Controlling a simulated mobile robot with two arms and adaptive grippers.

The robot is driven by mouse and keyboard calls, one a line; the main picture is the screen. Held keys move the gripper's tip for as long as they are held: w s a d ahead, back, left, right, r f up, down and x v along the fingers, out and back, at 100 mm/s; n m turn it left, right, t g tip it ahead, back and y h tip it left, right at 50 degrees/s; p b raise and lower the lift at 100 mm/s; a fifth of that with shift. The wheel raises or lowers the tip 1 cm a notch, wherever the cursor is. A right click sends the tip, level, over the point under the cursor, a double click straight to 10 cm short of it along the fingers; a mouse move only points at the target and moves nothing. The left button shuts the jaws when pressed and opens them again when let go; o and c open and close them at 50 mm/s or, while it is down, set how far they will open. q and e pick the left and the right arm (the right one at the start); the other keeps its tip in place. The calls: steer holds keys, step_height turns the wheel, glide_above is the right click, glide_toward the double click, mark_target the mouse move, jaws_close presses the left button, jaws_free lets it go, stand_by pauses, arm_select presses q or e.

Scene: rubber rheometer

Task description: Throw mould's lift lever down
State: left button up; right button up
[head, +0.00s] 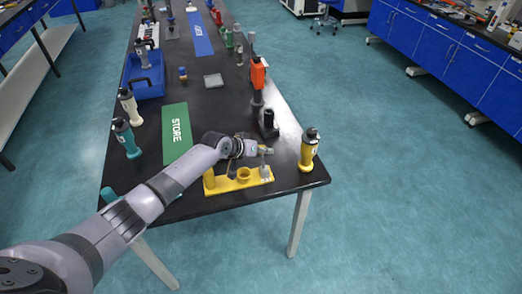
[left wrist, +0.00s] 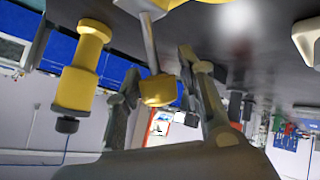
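A yellow mould (head: 240,183) with a round cup sits at the near end of the black table. A grey upright part (head: 265,172) stands at its right end. My left gripper (head: 262,149) is over that end, its fingers small and partly hidden in the head view. In the left wrist view, the lever, a metal rod with a yellow knob (left wrist: 158,90), reaches between the fingers of my left gripper (left wrist: 165,88). The fingers stand apart on either side of the knob and look open. Contact cannot be told. My right gripper is not in view.
A yellow bottle (head: 308,152) stands right of the mould, near the table edge; it also shows in the left wrist view (left wrist: 80,75). A black stand (head: 268,124) is just behind.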

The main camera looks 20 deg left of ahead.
arm_select(q)
steer(key=shift+o, duration=1.1)
steer(key=shift+r, duration=0.1)
steer(key=shift+r, duration=0.15)
steer(key=v, duration=1.1)
steer(key=shift+s+r, duration=0.15)
steer(key=shift+s, duration=0.2)
steer(key=shift+a, duration=0.15)
